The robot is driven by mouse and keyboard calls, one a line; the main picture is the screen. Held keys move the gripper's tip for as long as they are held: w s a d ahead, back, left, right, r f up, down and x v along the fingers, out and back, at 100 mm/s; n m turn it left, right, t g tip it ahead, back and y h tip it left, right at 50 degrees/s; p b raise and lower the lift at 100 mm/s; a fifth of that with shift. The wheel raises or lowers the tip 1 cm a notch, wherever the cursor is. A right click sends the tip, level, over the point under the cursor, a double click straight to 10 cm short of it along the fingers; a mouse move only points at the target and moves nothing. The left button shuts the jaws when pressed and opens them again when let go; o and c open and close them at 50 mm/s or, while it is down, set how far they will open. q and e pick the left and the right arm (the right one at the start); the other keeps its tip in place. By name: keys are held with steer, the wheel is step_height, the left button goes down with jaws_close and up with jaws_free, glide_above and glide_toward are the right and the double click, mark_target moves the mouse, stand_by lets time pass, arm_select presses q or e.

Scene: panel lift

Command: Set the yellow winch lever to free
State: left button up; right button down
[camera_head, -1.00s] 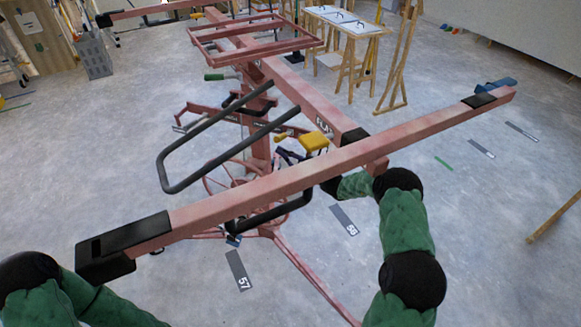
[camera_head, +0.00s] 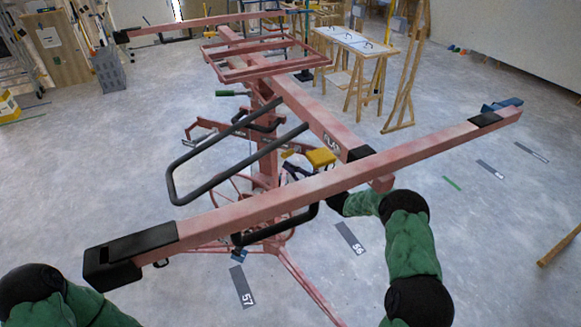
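The red panel lift stands in the middle, with a long red crossbar (camera_head: 300,192) running across the front of it. A yellow block-shaped part (camera_head: 320,158) shows just behind the crossbar, near the mast. A smaller yellow piece (camera_head: 287,153) is to its left; I cannot tell which is the lever's handle or how it is set. My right arm reaches behind the crossbar from the right. My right gripper (camera_head: 296,171) seems to be the small dark shape just below the yellow parts, mostly hidden by the crossbar; its fingers are unclear. My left gripper is out of view.
Black bent handles (camera_head: 235,165) stick out in front of the mast (camera_head: 266,150). The lift's legs spread over the floor. A trestle table (camera_head: 355,42) and a wooden stand (camera_head: 408,80) are behind on the right. Open floor (camera_head: 500,230) lies to the right.

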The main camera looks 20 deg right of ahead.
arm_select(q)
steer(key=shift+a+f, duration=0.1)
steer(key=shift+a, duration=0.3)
arm_select(e)
steer(key=s+d+f, duration=0.4)
steer(key=s+f, duration=0.2)
steer(key=s, duration=0.2)
steer(key=shift+s, duration=0.2)
